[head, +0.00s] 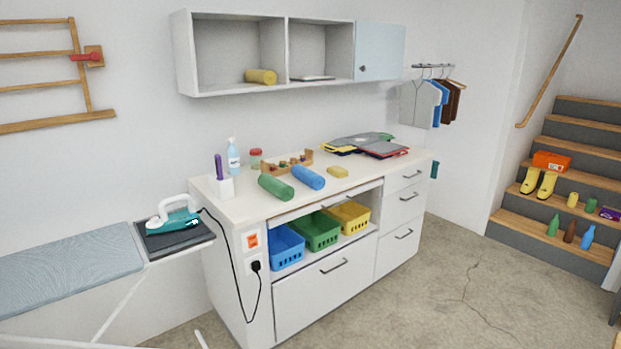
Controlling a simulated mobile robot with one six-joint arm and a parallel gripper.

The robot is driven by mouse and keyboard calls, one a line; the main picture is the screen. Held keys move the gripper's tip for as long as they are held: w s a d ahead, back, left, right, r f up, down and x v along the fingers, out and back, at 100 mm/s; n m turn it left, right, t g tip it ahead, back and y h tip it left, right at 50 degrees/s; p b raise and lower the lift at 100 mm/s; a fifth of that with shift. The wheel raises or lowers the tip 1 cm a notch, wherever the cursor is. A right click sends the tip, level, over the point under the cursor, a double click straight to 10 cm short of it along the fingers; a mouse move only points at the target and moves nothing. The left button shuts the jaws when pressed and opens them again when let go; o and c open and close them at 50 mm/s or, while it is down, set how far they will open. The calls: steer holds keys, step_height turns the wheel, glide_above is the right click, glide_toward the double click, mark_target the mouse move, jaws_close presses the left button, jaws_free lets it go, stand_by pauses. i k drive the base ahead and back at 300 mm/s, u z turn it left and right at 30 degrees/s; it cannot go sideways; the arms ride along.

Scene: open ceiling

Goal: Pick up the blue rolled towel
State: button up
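The blue rolled towel (308,177) lies on the white counter top (245,207), near its front edge. It lies at a slant, just right of a green rolled towel (275,187). A small yellow sponge-like item (338,171) is to its right. Another rolled towel, yellow (261,76), lies in the left compartment of the wall shelf. My gripper does not show in the head view.
A wooden rack of small items (287,163) stands behind the towels, with a spray bottle (233,156) and white holder (221,187) to the left. Folded garments (370,146) lie at the right. An iron (175,215) sits on the ironing board, its cord hanging down. Floor (440,290) in front is clear.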

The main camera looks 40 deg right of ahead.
mark_target(316, 181)
steer(key=i, duration=0.85)
steer(key=u, duration=0.05)
